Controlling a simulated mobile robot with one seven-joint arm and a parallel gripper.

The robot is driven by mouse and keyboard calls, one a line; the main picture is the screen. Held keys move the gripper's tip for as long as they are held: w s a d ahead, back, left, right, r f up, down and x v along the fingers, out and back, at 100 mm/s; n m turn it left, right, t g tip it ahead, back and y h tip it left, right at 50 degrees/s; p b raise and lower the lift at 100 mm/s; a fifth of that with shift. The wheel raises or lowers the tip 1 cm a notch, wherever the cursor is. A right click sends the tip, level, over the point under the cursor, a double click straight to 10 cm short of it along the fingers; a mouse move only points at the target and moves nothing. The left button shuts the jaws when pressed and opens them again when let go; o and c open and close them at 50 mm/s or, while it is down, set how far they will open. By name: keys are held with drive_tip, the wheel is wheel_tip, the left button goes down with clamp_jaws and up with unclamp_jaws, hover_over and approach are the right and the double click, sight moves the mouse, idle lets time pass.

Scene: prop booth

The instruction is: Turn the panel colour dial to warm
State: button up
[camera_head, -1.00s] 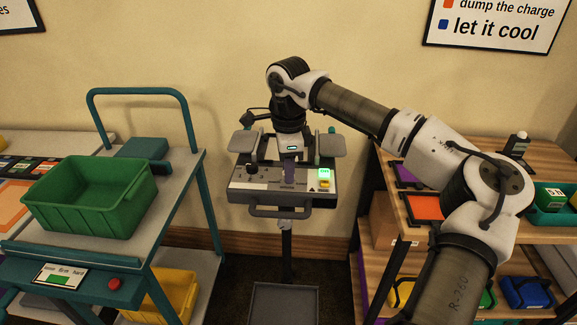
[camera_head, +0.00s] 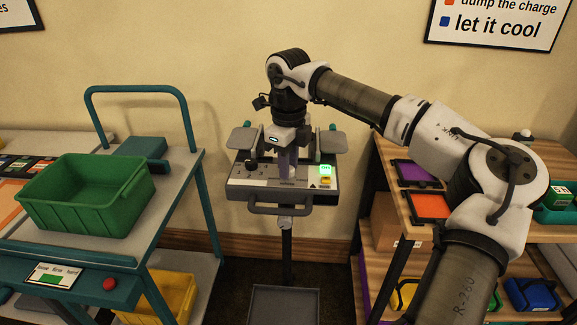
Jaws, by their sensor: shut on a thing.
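The grey control panel (camera_head: 235,185) stands on a post against the wall, in the middle of the view. It has a black knob (camera_head: 251,163) at its left, a lit green display (camera_head: 326,169) and a yellow button (camera_head: 326,181) at its right, and a bar handle along its front. My gripper (camera_head: 286,168) points down onto the middle of the panel. It is shut on what seems to be the colour dial there. The fingers hide the dial, so its pointer and setting cannot be read.
A cart with a green bin (camera_head: 85,210) stands at the left. At the right, a wooden shelf holds a purple tray (camera_head: 416,174) and an orange tray (camera_head: 429,206). A grey plate (camera_head: 283,305) lies on the floor below the panel.

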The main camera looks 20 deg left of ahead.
drive_tip(key=shift+m+b, duration=0.55)
drive_tip(key=shift+m, duration=1.65)
drive_tip(key=o, duration=1)
wheel_tip(320, 180, up, 14)
drive_tip(key=shift+b, duration=0.35)
drive_tip(key=shift+f, duration=0.1)
